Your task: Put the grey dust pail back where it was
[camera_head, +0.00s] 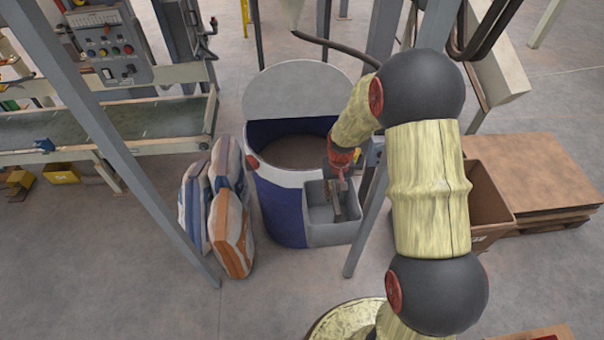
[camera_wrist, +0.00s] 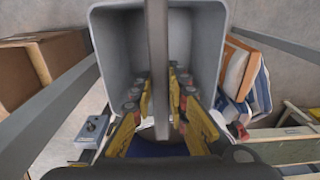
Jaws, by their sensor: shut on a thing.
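The grey dust pail (camera_head: 333,232) is a square, open bin with a bar handle across it. In the head view it overlaps the front right side of the blue and white drum (camera_head: 283,205); I cannot tell whether it touches the drum. My gripper (camera_head: 339,188) points down over the pail and is shut on its bar handle. In the wrist view the bar runs between the yellow fingers of my gripper (camera_wrist: 162,112), and the open pail (camera_wrist: 112,55) lies beyond them. The visible inside looks bare; part of it is hidden by the bar and fingers.
The drum holds brown material, with a round grey lid (camera_head: 297,90) raised behind it. Filled sacks (camera_head: 228,215) lean at its left. A grey post (camera_head: 365,225) stands close right of the pail. A cardboard box (camera_head: 485,205) and wooden pallet (camera_head: 540,180) are further right.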

